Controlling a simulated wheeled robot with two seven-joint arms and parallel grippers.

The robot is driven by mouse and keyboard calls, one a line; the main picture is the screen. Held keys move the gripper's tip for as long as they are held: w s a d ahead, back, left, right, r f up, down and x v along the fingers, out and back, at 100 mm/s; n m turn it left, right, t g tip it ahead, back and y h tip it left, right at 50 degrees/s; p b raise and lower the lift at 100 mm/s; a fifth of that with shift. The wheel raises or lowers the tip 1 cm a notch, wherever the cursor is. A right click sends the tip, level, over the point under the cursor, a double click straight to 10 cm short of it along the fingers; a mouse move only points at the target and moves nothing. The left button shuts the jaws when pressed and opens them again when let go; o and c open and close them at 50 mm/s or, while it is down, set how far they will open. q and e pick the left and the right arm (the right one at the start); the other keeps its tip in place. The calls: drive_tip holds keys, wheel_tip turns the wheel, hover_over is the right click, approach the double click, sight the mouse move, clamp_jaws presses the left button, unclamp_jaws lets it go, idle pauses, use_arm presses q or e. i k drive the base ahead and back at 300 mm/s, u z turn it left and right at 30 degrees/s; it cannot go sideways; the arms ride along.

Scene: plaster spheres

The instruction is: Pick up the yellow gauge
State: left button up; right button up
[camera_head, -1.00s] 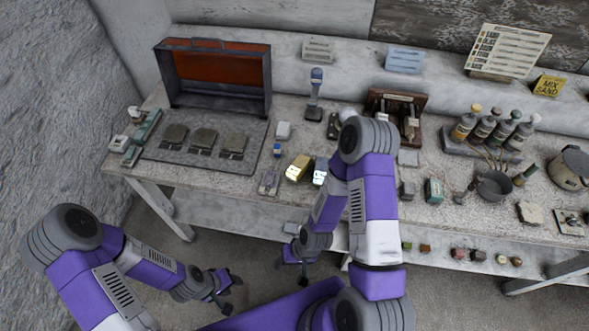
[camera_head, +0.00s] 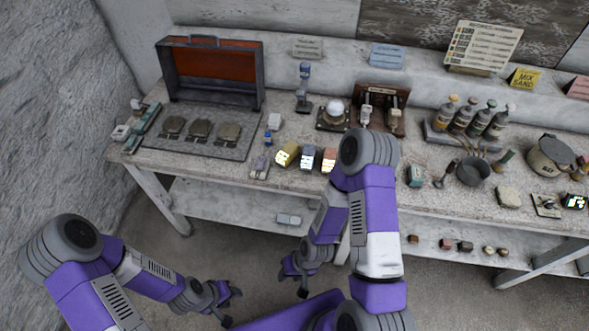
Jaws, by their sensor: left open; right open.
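The yellow gauge (camera_head: 287,154) is a small yellow block with a pale face, near the front edge of the bench (camera_head: 225,170). A grey block (camera_head: 308,158) and a copper-coloured block (camera_head: 329,160) stand in a row to its right, the copper one partly beside my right arm. My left gripper (camera_head: 230,304) is open and empty, low in front of the bench and below the gauge. My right gripper (camera_head: 297,281) is open and empty, also below the bench top, pointing down. Neither gripper touches the gauge.
A grey tool (camera_head: 260,166) lies left of the gauge. An open red-lined case (camera_head: 210,75) with a mat stands at the back left. A white sphere (camera_head: 335,107) sits behind the blocks. Bottles (camera_head: 470,118) and a dark bowl (camera_head: 473,171) stand right. A lower shelf (camera_head: 240,212) runs underneath.

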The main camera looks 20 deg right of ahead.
sight(285, 156)
drive_tip(key=z, duration=0.2)
drive_tip(key=k, duration=0.1)
drive_tip(key=u, duration=1.2)
drive_tip(key=i, duration=0.95)
drive_tip(key=z, duration=1.6)
